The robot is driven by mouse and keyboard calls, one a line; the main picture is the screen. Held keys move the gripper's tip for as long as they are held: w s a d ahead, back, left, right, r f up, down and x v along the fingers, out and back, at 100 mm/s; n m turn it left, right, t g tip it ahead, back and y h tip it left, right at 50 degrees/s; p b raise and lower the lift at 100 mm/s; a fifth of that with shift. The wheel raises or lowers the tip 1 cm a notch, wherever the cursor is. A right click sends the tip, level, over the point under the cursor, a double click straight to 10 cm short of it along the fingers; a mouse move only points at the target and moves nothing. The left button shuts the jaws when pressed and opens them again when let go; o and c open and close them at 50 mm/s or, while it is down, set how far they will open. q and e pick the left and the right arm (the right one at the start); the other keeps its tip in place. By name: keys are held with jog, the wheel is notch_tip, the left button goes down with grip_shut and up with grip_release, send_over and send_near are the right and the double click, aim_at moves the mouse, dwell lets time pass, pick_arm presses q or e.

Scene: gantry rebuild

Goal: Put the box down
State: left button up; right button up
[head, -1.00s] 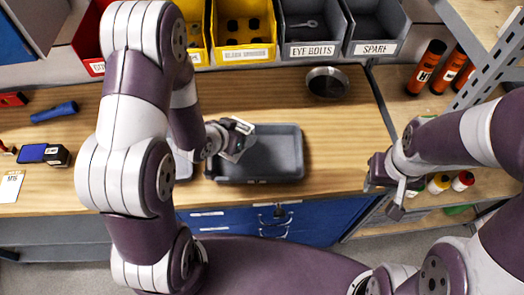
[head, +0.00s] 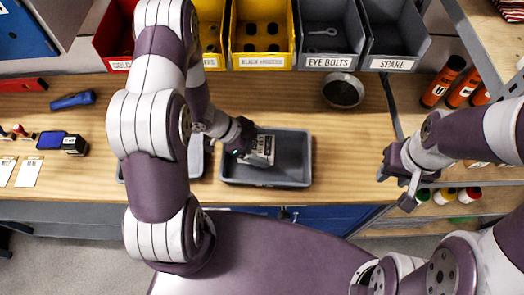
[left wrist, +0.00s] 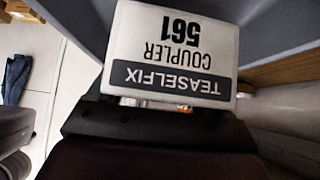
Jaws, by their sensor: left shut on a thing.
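A small white box (head: 263,150) with a dark label band is in my left gripper (head: 246,146). In the left wrist view the box (left wrist: 170,50) reads "TEASELFIX COUPLER 561", upside down. My left gripper is shut on it, and its fingers are mostly hidden. The box is at the left part of a grey tray (head: 293,183) on the workbench. I cannot tell whether it touches the tray floor. My right gripper (head: 396,190) is empty and looks open, off to the right beyond the bench edge.
Another grey tray (head: 207,146) lies left of this one, partly behind my left arm. A round metal bowl (head: 343,90) stands behind on the wooden bench (head: 290,110). Bins (head: 331,62) line the back. Orange bottles (head: 443,82) stand on the right shelf. Bench behind the tray is clear.

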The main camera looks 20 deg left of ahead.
pick_arm(q)
jog(key=f, duration=0.3)
jog(key=shift+s+f+p, duration=0.2)
jog(key=shift+f+p, duration=0.15)
jog(key=shift+w+f, duration=0.25)
jog(key=shift+f, duration=0.1)
jog(key=o, duration=1.1)
jog(key=shift+s, duration=0.15)
jog(key=shift+o, duration=0.2)
